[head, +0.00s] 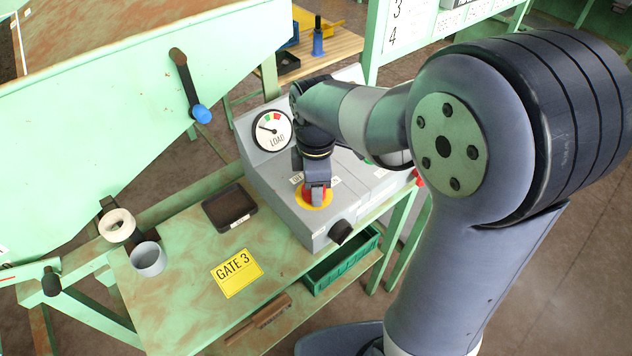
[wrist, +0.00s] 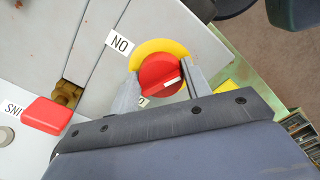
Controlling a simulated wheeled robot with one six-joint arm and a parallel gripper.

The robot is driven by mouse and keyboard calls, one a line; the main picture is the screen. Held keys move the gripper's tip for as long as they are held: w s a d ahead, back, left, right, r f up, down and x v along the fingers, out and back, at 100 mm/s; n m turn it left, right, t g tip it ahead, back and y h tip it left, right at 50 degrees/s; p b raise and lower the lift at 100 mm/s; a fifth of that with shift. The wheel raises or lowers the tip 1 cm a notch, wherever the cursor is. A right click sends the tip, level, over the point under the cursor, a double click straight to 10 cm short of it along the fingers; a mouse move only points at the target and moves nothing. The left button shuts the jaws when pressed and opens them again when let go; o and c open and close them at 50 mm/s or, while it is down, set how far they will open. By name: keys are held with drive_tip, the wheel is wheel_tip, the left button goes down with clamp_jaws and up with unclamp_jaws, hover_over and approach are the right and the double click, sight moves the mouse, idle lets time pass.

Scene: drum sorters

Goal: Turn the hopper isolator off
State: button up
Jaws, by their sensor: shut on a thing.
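The hopper isolator is a red rotary knob (wrist: 160,72) on a yellow round plate (wrist: 178,48), set on the grey control box (head: 268,170). A white mark on the knob sits toward its right side in the wrist view. A label beside the plate (wrist: 119,43) appears upside down and reads ON. Another label is mostly hidden by a finger. My gripper (wrist: 160,88) is shut on the knob, one finger on each side. In the head view my gripper (head: 314,182) comes down on the knob from above, and the yellow plate (head: 307,203) shows around it.
A LOAD dial (head: 271,130) and a black knob (head: 340,231) are on the box. A red handle (wrist: 48,115) lies near my gripper in the wrist view. The bench holds a dark tray (head: 229,206), a grey cup (head: 148,259) and a GATE 3 sign (head: 237,273).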

drive_tip(key=shift+w+n, duration=0.1)
drive_tip(key=shift+n, duration=1.6)
drive_tip(key=o, duration=1)
wheel_tip(320, 180, up, 11)
drive_tip(key=shift+f, duration=0.1)
wheel_tip(320, 180, down, 11)
